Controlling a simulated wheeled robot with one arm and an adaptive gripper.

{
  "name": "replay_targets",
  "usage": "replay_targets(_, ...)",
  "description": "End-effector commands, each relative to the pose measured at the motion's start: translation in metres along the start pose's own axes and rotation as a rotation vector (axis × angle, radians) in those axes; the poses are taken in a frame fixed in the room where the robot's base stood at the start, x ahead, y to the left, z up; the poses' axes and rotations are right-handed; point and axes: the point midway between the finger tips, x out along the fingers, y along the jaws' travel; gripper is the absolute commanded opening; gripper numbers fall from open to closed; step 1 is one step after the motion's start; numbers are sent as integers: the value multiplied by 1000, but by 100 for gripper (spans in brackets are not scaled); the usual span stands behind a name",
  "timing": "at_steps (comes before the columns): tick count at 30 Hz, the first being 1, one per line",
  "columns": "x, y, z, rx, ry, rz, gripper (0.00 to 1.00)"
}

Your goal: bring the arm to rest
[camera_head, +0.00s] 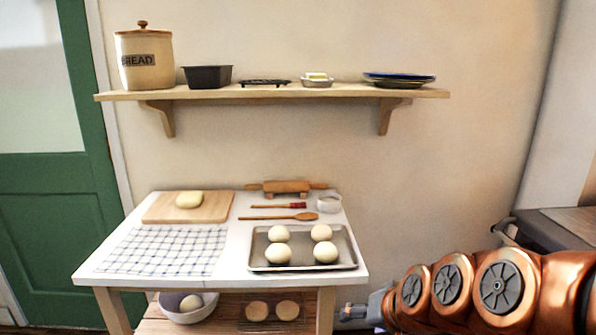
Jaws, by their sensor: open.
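My copper-coloured arm (450,290) reaches in from the lower right, low beside the work table (230,262). My gripper (352,313) is the small grey end of the arm, just right of the table's front right leg. It is open, and I see nothing between its fingers. Its fine detail is small and hard to make out. I cannot tell whether it touches the leg.
A baking tray (349,262) with several dough balls, a cutting board (160,208) with dough, a checked cloth (165,250) and a rolling pin (287,187) occupy the table. A dark-topped unit (545,232) stands behind my arm. A wall shelf (330,93) hangs above.

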Motion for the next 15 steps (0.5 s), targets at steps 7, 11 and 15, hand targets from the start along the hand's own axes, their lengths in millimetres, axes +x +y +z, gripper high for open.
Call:
replay_targets(7, -85, 10, 76, -119, -335, 149, 66)
replay_targets(11, -133, 24, 111, -150, -496, 235, 66)
replay_targets(15, -176, 38, 139, -159, -633, 309, 66)
